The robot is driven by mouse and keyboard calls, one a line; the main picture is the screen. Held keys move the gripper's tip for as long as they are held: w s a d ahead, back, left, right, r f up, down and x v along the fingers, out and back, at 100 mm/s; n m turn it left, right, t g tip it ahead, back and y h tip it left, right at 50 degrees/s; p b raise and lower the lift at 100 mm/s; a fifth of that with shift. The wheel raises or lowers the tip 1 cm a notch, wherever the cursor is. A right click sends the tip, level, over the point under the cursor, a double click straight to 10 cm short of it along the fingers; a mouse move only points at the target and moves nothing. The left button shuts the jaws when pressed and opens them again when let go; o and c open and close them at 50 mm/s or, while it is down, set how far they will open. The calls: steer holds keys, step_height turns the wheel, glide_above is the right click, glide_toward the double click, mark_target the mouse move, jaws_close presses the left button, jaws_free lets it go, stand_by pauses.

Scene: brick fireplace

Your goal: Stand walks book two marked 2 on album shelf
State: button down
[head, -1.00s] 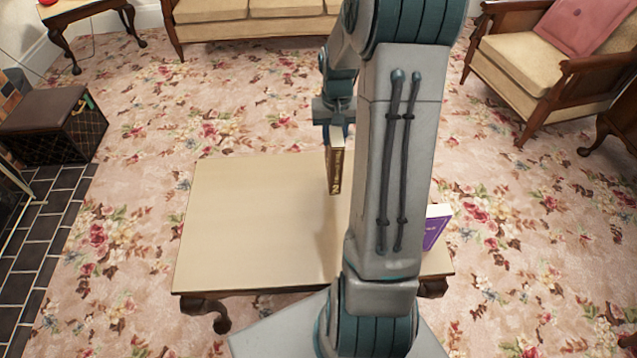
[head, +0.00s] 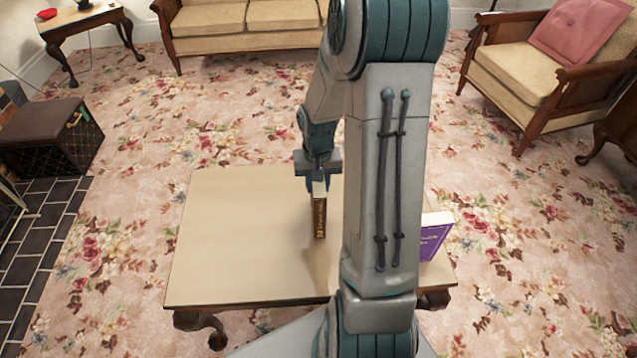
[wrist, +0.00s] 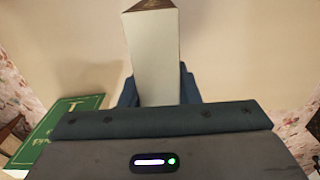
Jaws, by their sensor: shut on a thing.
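My gripper (head: 318,190) is shut on a narrow brown book with gold lettering on its spine (head: 319,217). The book hangs upright below the fingers, over the pale table (head: 240,230). I cannot tell whether its lower end touches the top. In the wrist view, the book's pale page side (wrist: 153,60) stands between the dark blue fingers. The number on the spine is too small to read now. No album shelf can be made out for sure.
A purple book (head: 435,238) stands at the table's right, partly behind my arm. A green book (wrist: 62,125) lies left in the wrist view. A brown-topped dark case (head: 55,135) stands at far left. An armchair (head: 535,70) and sofa (head: 245,25) stand behind. The table's left half is clear.

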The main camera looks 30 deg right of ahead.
steer(key=shift+f, duration=0.15)
steer(key=c, duration=1.1)
jaws_free()
steer(key=shift+c, duration=0.2)
steer(key=shift+o, duration=0.3)
